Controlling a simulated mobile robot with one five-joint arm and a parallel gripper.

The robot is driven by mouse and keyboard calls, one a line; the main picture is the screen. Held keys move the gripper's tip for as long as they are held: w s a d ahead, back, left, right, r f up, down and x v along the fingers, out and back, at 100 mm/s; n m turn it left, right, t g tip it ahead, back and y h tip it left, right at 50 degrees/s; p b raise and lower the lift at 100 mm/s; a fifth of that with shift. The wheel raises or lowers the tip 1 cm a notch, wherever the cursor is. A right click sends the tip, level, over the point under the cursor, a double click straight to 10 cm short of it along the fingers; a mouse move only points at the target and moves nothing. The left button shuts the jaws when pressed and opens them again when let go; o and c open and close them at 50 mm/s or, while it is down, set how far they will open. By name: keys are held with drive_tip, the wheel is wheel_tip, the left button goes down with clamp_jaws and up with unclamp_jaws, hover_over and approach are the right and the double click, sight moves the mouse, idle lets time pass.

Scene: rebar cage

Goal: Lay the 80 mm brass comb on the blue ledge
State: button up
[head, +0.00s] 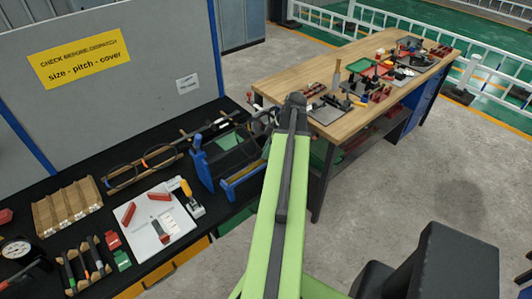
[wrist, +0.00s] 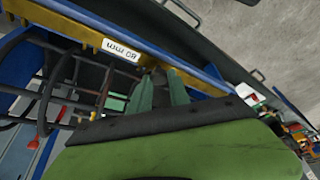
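The brass comb (wrist: 85,38) is a long yellow bar with an upside-down "80 mm" label. In the wrist view it runs diagonally, side by side with the blue ledge (wrist: 205,78); whether it rests on the ledge or hangs just above it, I cannot tell. The blue ledge also shows in the head view (head: 246,183), low on the front of a blue frame. My gripper (wrist: 161,76) has its two green fingers at the comb's middle, a little apart. Something dark is between them; I cannot tell if they grip it. In the head view my arm hides the fingers.
The blue frame holds a dark rebar cage (wrist: 60,85), close beside my fingers. The black bench (head: 70,215) carries a white board (head: 152,232), wooden racks (head: 68,208) and small tools. A wooden workbench (head: 340,125) stands behind my arm.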

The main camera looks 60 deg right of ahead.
drive_tip(key=o, duration=0.4)
drive_tip(key=shift+o, duration=0.2)
drive_tip(key=shift+r, duration=0.1)
drive_tip(key=shift+r+p, duration=0.25)
drive_tip(key=shift+p, duration=0.2)
drive_tip(key=p+v, duration=1)
drive_tip(key=v, duration=0.1)
drive_tip(key=shift+s+r+p, duration=0.25)
drive_tip(key=shift+p, duration=0.1)
